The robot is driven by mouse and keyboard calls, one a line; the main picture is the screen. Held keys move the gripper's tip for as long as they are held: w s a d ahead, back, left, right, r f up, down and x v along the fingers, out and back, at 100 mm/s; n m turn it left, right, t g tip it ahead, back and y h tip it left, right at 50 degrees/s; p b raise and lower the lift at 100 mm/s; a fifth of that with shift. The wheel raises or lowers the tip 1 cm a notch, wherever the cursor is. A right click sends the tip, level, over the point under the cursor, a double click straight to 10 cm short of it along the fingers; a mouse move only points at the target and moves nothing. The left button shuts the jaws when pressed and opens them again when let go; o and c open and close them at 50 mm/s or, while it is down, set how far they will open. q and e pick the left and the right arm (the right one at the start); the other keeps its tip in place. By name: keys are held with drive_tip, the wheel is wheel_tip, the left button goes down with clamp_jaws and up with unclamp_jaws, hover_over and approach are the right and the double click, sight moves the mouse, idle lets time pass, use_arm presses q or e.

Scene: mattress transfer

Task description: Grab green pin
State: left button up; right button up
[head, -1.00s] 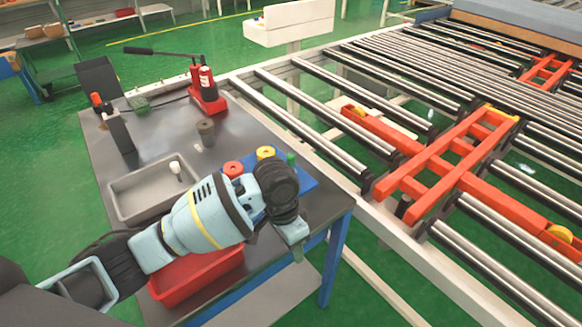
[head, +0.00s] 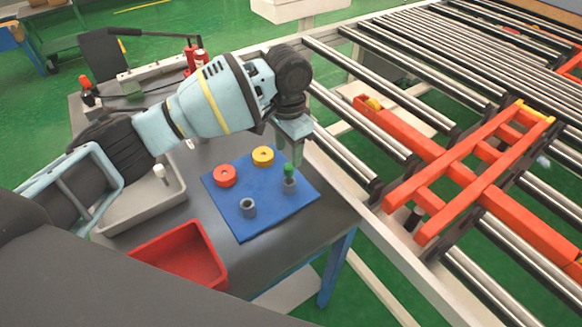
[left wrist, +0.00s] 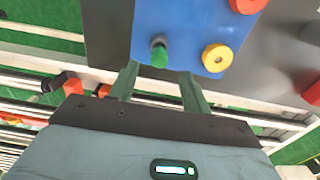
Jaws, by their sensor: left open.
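The green pin (head: 289,169) stands upright in a small grey holder (head: 289,186) near the right corner of the blue mat (head: 238,220). The left wrist view also shows the green pin (left wrist: 160,55), just beyond the fingertips and between their lines. My left gripper (head: 289,150) hangs right by the pin, its fingers pointing down; in the left wrist view the fingers (left wrist: 160,80) are apart with nothing between them. I cannot tell whether a finger touches the pin. My right gripper is not in view.
A red ring (head: 224,176), a yellow ring (head: 263,156) and an empty grey cup (head: 248,208) are on the mat. A red bin (head: 187,253) and a grey tray (head: 142,206) are left of it. A roller conveyor with a red-orange frame (head: 440,165) runs alongside the table.

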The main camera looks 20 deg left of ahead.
sight(289, 165)
use_arm(q)
drive_tip(key=shift+s+f, duration=0.2)
drive_tip(key=shift+f, duration=0.65)
drive_tip(key=shift+w+f, duration=0.15)
drive_tip(key=shift+f, duration=0.35)
wheel_tip(289, 165, down, 5)
clamp_jaws()
drive_tip(key=shift+r, duration=0.1)
